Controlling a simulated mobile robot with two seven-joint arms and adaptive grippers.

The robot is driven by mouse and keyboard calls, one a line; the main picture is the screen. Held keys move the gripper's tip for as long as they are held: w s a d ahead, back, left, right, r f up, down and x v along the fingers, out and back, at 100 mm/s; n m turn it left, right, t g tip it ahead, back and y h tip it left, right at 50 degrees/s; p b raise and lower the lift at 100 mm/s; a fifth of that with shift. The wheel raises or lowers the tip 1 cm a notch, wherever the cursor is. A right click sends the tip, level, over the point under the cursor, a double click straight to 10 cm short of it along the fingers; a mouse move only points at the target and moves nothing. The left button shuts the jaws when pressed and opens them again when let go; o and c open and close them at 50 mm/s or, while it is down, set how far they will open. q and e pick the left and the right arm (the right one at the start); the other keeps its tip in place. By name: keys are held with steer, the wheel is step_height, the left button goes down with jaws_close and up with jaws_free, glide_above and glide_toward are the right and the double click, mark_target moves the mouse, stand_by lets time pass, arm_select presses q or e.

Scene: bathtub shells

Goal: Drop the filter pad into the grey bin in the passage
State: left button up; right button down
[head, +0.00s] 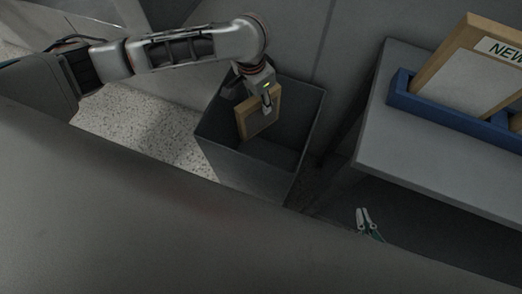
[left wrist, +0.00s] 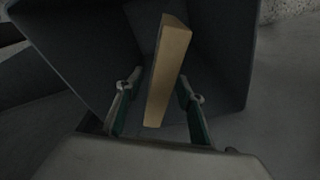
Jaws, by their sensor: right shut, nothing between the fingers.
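The filter pad (head: 258,124), a tan-framed square panel, is tilted within the mouth of the grey bin (head: 240,165). My left gripper (head: 266,98) is over the bin, right at the pad's upper edge. In the left wrist view the pad (left wrist: 166,75) shows edge-on between the fingers of my left gripper (left wrist: 160,88), with a gap visible beside the left finger; the fingers look open. The bin's dark walls (left wrist: 225,60) surround it there. My right gripper (head: 364,215) is shut and empty, low at the right, below the grey bench.
A grey bench (head: 430,165) stands right of the bin. On it a blue rack (head: 440,115) holds a wood-framed panel (head: 480,70) labelled "NEW". Speckled floor (head: 140,130) lies left of the bin. A grey wall (head: 345,45) is behind it. A large dark surface fills the lower left.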

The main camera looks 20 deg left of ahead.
stand_by(0.3)
arm_select(q)
steer(key=r, duration=0.4)
steer(key=s+r, duration=0.1)
steer(key=r, duration=0.6)
steer(key=shift+s+a+r, duration=0.15)
steer(key=shift+a+r, duration=0.25)
steer(key=shift+s, duration=0.1)
